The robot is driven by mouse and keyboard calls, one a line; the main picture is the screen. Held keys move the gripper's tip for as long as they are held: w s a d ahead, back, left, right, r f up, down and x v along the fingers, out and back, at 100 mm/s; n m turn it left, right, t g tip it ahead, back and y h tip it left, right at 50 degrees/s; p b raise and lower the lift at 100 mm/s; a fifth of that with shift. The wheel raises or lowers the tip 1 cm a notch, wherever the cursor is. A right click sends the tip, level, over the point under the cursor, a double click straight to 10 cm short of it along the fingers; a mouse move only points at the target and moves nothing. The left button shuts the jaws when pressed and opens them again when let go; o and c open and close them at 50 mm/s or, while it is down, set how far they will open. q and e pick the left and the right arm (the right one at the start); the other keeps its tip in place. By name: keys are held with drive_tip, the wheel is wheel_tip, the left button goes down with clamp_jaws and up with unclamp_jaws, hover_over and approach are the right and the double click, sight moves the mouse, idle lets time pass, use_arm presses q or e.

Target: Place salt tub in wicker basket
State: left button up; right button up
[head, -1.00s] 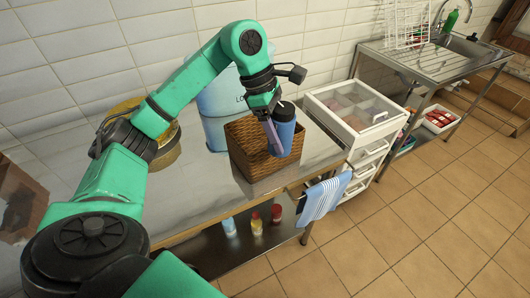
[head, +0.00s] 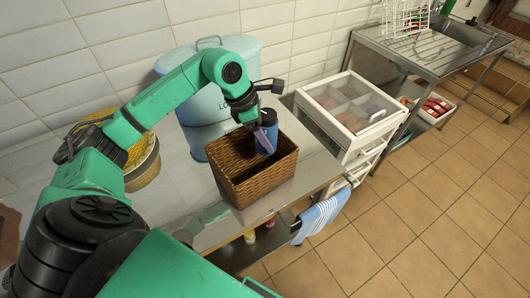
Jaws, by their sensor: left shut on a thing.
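The salt tub (head: 269,122) is a blue cylinder with a dark lid. My left gripper (head: 267,142) is shut on it from the near side. The wicker basket (head: 262,187) is brown, woven and open at the top, and stands on the steel table. The tub is upright or nearly so, over the right part of the basket's opening. Its lower part looks to be at or below the rim level, but I cannot tell whether it touches the basket floor. My right gripper is not in view.
A large light-blue lidded bin (head: 205,88) stands behind the basket. A round yellow wicker-like container (head: 143,160) is at the left. A white drawer unit (head: 349,112) stands right of the table. A striped towel (head: 320,215) hangs at the table's front edge. Bare table (head: 185,205) shows left of the basket.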

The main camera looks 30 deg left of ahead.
use_arm(q)
drive_tip(key=f, duration=0.4)
drive_tip(key=shift+w+a+f+p, duration=0.1)
drive_tip(key=shift+w+f+p, duration=0.2)
drive_tip(key=shift+p, duration=0.1)
drive_tip(key=f, duration=0.1)
drive_tip(key=f+p, duration=0.1)
drive_tip(key=f, duration=0.1)
drive_tip(key=shift+s+f, duration=0.2)
drive_tip(key=shift+f, duration=0.05)
drive_tip(key=shift+w+f, duration=0.1)
drive_tip(key=shift+f, duration=0.2)
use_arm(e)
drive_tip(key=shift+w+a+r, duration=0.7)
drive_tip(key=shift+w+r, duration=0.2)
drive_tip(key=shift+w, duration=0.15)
